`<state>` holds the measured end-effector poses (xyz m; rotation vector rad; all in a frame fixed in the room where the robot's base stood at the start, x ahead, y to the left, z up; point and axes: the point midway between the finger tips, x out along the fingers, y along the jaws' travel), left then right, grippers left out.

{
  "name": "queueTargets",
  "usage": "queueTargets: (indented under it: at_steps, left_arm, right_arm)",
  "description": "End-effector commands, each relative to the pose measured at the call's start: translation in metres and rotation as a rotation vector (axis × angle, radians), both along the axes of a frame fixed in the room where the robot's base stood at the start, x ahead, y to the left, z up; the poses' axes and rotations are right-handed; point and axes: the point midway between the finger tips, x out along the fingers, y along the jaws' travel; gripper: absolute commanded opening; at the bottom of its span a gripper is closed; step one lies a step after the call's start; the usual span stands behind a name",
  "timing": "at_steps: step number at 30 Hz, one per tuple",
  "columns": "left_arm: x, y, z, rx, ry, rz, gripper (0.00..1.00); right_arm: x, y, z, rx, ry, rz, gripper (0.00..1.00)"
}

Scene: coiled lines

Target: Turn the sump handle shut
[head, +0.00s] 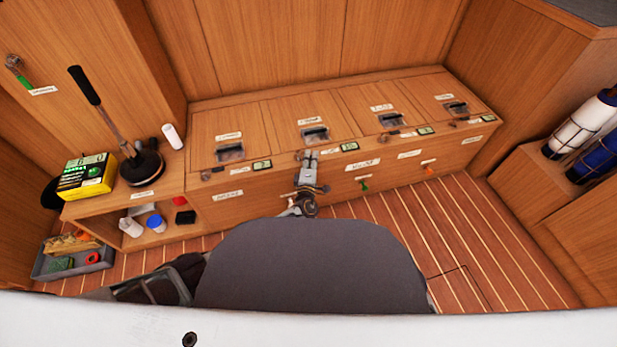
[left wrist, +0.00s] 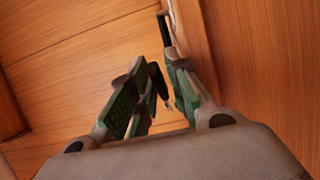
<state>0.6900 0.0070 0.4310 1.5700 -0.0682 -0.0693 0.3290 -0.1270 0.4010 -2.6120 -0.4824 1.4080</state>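Small turn handles sit on the front of the wooden bench locker: a green handle (head: 363,184) and an orange handle (head: 428,168), each under a white label. The labels are too small to read, so I cannot tell which is the sump handle. My left gripper (head: 307,162) is at the bench front, left of the green handle, and covers part of the panel. A thin dark bar (left wrist: 163,30) shows at the tips; contact is unclear. My right gripper is not in view.
Another green handle (head: 25,82) is on the left wall. A grey tray (head: 72,262) lies on the floor. Blue and white cylinders (head: 590,135) are at right. Floor (head: 480,235) is clear at right.

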Motion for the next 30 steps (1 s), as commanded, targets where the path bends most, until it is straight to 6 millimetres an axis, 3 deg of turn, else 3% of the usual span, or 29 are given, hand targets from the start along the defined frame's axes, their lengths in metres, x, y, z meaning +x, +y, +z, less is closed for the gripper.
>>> queueTargets:
  at_steps: [17, 30]
  left_arm:
    - [-0.044, 0.004, 0.0, -0.001, 0.0, 0.0, 0.18]
    - [-0.091, 0.008, -0.001, -0.001, 0.001, 0.0, 0.18]
  right_arm:
    - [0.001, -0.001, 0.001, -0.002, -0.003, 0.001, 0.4]
    - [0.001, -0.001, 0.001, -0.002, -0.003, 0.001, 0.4]
